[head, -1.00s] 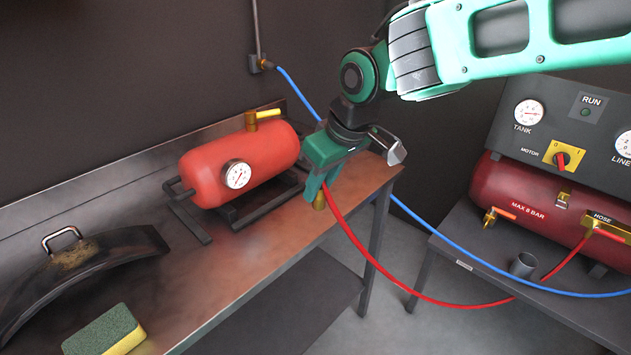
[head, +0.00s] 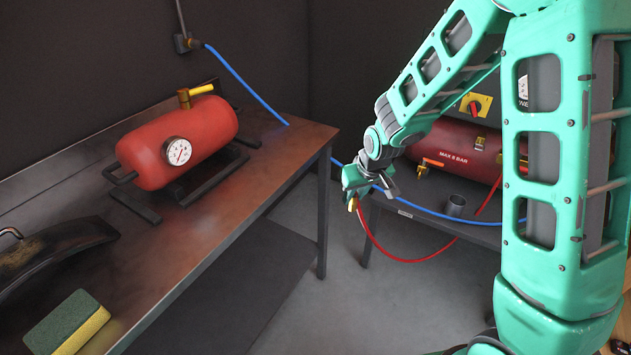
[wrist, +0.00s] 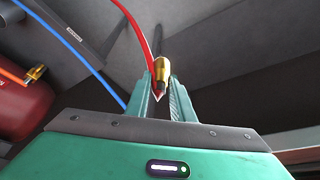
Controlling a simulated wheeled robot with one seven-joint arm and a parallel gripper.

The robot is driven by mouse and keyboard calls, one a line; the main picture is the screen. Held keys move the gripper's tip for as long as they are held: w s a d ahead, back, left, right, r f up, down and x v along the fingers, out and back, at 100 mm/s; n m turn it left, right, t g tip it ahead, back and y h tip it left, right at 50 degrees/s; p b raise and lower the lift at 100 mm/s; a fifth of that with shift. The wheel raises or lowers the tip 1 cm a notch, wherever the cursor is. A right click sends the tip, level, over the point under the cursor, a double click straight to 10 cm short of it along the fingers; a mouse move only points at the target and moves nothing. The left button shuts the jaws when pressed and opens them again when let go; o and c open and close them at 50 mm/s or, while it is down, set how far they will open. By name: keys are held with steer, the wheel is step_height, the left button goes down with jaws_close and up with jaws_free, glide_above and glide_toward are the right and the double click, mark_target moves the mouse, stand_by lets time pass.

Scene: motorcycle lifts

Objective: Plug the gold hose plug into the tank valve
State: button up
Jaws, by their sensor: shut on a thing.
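The gold hose plug (head: 352,205) hangs below my gripper (head: 355,190), which is shut on it. In the wrist view the gold plug (wrist: 162,70) sits between the two green fingers (wrist: 161,82), with the red hose (wrist: 133,20) beside it. My gripper is over the gap between the two benches, right of the red tank (head: 190,140) and well apart from it. The tank valve (head: 184,99), brass with a yellow lever, stands on top of the tank. Nothing is plugged into it that I can see.
A blue hose (head: 245,83) runs from the wall past my gripper. A sponge (head: 70,325) and a dark curved part lie on the left bench (head: 225,215).

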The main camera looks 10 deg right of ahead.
steer(key=s+d+f+m+h, duration=0.1)
steer(key=d+f+m, duration=0.1)
steer(key=d+f, duration=0.5)
steer(key=d, duration=0.3)
steer(key=shift+d+m, duration=0.3)
steer(key=shift+d, duration=0.05)
